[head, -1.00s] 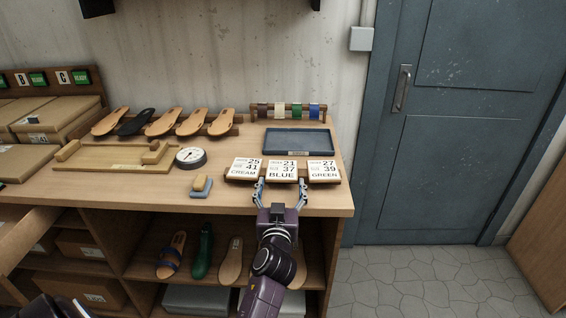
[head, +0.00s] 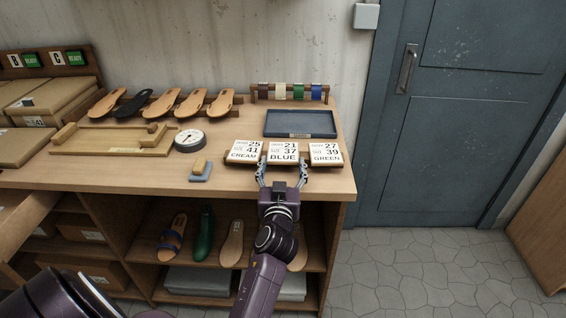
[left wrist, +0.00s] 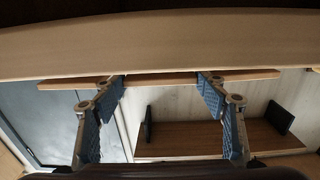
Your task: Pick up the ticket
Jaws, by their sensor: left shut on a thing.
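Three white tickets stand side by side on a wooden rack (head: 233,163) at the bench's front right. They read 25/41 CREAM (head: 244,151), 21/37 BLUE (head: 283,152) and 27/39 GREEN (head: 325,153). My left gripper (head: 283,170) is at the middle, BLUE ticket, with one finger near each lower side, shut on it. The ticket is still level with its neighbours. In the left wrist view, the two blue-padded fingers (left wrist: 162,80) reach to a thin wooden strip (left wrist: 165,78), and the ticket's face is not visible. My right gripper is not in view.
Behind the tickets lies a blue tray (head: 300,124), with a rack of coloured straps (head: 290,92) beyond it. A round dial (head: 189,140) and a small block-topped brush (head: 200,170) are to the left. Sandal soles (head: 162,104) line the back. The shelf below holds several soles.

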